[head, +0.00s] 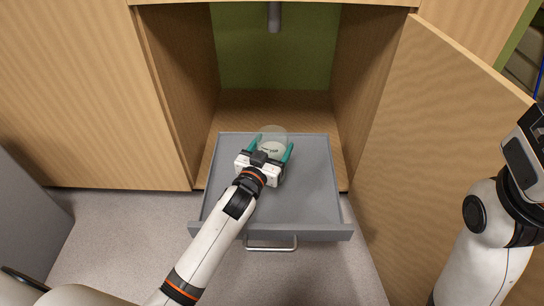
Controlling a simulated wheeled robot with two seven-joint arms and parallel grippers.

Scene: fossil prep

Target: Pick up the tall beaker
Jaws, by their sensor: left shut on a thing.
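The tall beaker (272,133) is a clear, faintly tinted vessel at the back of the grey pull-out drawer (313,200). It looks upright, and its lower front is partly hidden by my gripper. My left gripper (271,148) reaches in from the front, with its two green fingers on either side of the beaker, shut on it. I cannot tell whether the beaker's base touches the drawer floor. My right arm is at the right edge, and its gripper's fingers are not in view.
The drawer is pulled out of an open wooden cabinet (178,80) and has a metal handle (271,246) at its front. A cabinet door (430,130) stands open on the right. A pipe (274,17) hangs at the top. The drawer's right side is bare.

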